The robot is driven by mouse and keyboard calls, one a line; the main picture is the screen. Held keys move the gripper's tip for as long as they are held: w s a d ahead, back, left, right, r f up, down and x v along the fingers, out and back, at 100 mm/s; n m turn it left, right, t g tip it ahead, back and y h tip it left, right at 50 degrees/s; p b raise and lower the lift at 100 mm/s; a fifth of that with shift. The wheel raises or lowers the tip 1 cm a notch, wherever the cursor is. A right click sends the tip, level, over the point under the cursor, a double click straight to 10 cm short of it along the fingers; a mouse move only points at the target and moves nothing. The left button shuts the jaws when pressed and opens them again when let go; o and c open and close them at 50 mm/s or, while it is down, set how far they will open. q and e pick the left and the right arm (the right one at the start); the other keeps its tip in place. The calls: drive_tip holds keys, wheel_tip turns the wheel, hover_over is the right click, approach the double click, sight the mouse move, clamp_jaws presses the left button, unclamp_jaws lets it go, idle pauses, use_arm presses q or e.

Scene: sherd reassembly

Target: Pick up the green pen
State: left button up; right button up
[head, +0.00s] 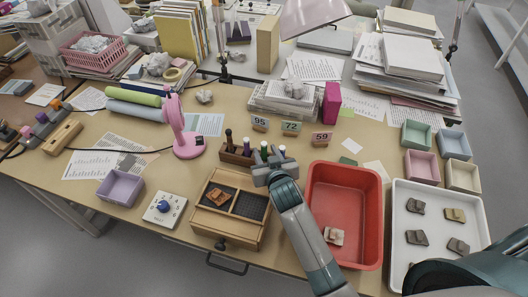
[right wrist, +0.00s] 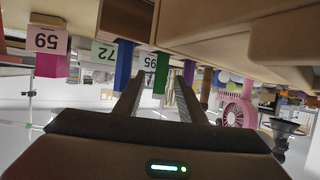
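The green pen (head: 264,147) stands upright in the wooden pen holder (head: 236,154), between a purple pen (head: 246,143) and a blue pen (head: 282,150). My right gripper (head: 263,163) is at the front of the holder, close to the green pen. In the right wrist view, which is upside down, the green pen (right wrist: 161,72) appears between the two open fingers of the gripper, with gaps on both sides. The blue pen (right wrist: 123,65) is just outside one finger and the purple pen (right wrist: 189,73) close to the other. My left gripper is not in view.
A wooden box (head: 222,237) with sherd compartments lies in front of the holder. A red tray (head: 372,222) is to the right, and a white tray (head: 399,270) with several sherds beyond it. Number cards (head: 291,127) stand behind. A pink fan (head: 184,130) is left.

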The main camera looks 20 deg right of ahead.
drive_tip(key=shift+x, duration=1.3)
clamp_jaws()
